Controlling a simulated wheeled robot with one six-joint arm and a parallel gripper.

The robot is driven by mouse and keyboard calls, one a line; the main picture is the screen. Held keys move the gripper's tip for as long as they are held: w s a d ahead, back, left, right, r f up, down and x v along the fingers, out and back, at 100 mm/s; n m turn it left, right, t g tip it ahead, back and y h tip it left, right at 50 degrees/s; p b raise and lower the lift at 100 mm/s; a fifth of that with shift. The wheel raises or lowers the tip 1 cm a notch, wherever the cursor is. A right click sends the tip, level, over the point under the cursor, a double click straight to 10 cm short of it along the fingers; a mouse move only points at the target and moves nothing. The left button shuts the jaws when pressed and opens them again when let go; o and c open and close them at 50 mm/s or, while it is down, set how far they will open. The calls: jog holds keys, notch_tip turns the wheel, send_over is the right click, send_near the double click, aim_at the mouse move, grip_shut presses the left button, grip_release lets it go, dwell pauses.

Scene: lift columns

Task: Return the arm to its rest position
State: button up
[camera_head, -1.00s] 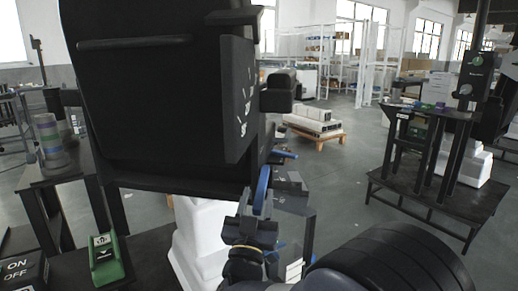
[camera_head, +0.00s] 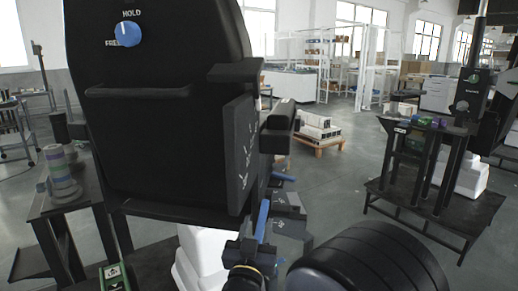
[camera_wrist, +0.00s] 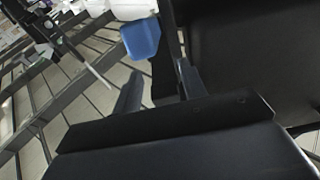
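My gripper (camera_head: 247,240) is low in the middle of the head view, right of a large black housing (camera_head: 150,120) and partly hidden by it. In the head view a blue part (camera_head: 262,220) shows right by the gripper; contact is unclear. My dark arm link fills the lower right.
The housing carries a blue HOLD/FREE knob (camera_head: 128,34) and a projecting side panel (camera_head: 238,155). A side stand (camera_head: 70,205) holds stacked coloured rings (camera_head: 62,172). A green box (camera_head: 116,277) is at lower left. A dark workstation (camera_head: 430,190) stands right. Open floor (camera_head: 345,190) lies between.

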jog(key=shift+w+r+g+y+p, duration=0.15)
jog(key=shift+r+g+p, duration=0.65)
jog(key=shift+p, duration=1.75)
jog(key=shift+w+r+g+y+p, duration=0.15)
jog(key=shift+r+g+p, duration=0.65)
jog(key=shift+p, duration=1.7)
jog(key=s, duration=0.2)
jog(key=s+b, duration=0.1)
jog(key=s, duration=0.1)
jog(key=shift+a+f, duration=0.2)
jog(key=shift+a, duration=0.15)
